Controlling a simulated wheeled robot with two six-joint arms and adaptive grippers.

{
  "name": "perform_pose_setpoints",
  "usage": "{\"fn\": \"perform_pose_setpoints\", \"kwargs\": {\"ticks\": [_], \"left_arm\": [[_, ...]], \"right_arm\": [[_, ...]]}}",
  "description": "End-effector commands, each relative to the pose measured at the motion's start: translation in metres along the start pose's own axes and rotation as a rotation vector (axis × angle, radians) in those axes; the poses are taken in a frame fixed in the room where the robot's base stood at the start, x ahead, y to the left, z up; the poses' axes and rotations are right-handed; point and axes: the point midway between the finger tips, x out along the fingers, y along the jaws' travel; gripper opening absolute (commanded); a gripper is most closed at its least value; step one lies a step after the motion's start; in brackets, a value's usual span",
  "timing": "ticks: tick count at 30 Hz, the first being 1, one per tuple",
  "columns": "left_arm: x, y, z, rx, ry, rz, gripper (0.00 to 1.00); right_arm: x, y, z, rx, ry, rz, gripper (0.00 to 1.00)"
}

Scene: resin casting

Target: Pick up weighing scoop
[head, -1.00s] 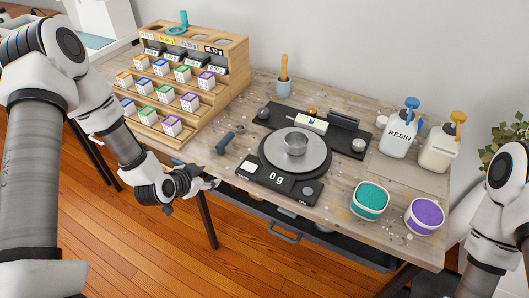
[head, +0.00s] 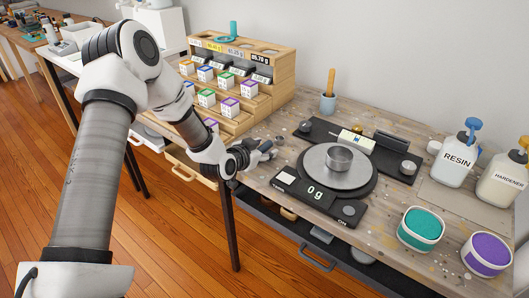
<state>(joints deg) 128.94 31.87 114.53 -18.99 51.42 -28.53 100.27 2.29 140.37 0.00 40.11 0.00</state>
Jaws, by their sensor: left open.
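My left gripper (head: 265,152) is open at the left edge of the worktable, left of the scale. A small dark grey piece, which may be the weighing scoop, shows only in part at its fingertips; I cannot tell whether they touch it. A black scale (head: 293,190) reads 0 g, with a metal cup (head: 339,160) on its round plate. My right gripper is out of view.
A wooden rack (head: 285,75) of small boxes stands behind my left arm. Resin (head: 457,160) and hardener (head: 499,186) bottles, a teal tub (head: 420,231) and a purple tub (head: 488,254) stand right.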

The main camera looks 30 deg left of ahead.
Motion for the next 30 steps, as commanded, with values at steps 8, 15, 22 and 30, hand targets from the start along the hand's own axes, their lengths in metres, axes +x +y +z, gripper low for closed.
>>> {"fn": "perform_pose_setpoints", "kwargs": {"ticks": [8,15,22,30], "left_arm": [[0.002,0.0,-0.001,-0.001,0.0,0.0,0.37],[0.002,0.0,0.0,-0.001,0.0,0.0,0.0],[0.002,0.0,-0.001,-0.001,-0.001,0.001,0.0],[-0.006,-0.004,-0.021,-0.001,0.002,0.0,0.0]], "right_arm": [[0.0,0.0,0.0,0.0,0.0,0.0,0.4],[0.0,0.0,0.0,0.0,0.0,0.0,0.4],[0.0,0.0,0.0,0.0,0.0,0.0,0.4],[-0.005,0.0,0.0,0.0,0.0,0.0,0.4]]}}
